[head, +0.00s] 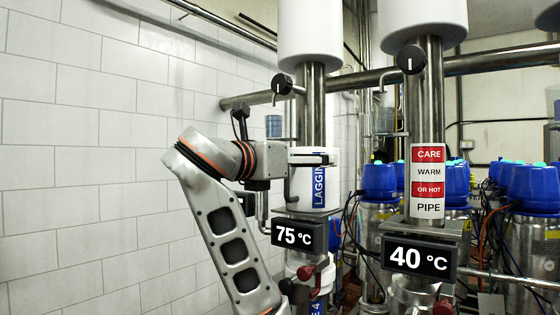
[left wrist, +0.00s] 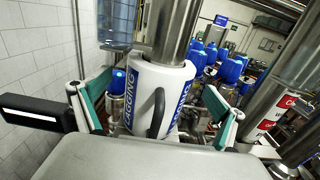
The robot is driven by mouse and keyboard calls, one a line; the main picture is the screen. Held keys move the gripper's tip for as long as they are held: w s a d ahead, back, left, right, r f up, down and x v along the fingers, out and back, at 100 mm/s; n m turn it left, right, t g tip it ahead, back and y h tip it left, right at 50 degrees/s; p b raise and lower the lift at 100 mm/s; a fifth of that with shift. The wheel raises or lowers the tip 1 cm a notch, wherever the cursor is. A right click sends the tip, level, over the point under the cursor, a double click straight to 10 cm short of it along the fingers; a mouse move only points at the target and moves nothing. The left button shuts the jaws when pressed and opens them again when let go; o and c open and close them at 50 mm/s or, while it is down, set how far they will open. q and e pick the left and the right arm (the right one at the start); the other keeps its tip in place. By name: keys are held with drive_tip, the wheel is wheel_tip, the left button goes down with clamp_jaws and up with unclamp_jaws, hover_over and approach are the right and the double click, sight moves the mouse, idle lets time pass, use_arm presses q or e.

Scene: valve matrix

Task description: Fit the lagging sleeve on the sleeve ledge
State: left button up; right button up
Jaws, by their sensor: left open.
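The white lagging sleeve (head: 326,190), with a blue LAGGING label and a dark loop handle, is around the left steel pipe (head: 312,110). In the head view its lower end is at the sleeve ledge (head: 309,215), the grey plate above the 75 °C display; I cannot tell whether it is fully seated. The sleeve also shows upright in the left wrist view (left wrist: 146,78), its handle facing me. My left gripper (head: 312,159) is open at the sleeve's upper part. In the wrist view its green-padded fingers (left wrist: 158,104) stand apart on either side of the sleeve. My right gripper is out of view.
The 75 °C display (head: 292,235) is below the ledge, with a red-handled valve (head: 308,271) under it. A second pipe to the right carries a CARE WARM OR HOT PIPE wrap (head: 428,180) and a 40 °C display (head: 419,258). Blue-topped valves (head: 533,187) crowd the right. A tiled wall (head: 70,150) is left.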

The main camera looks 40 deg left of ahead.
use_arm(q)
drive_tip(key=s, duration=0.9)
drive_tip(key=shift+s+a, duration=0.2)
drive_tip(key=shift+s, duration=0.2)
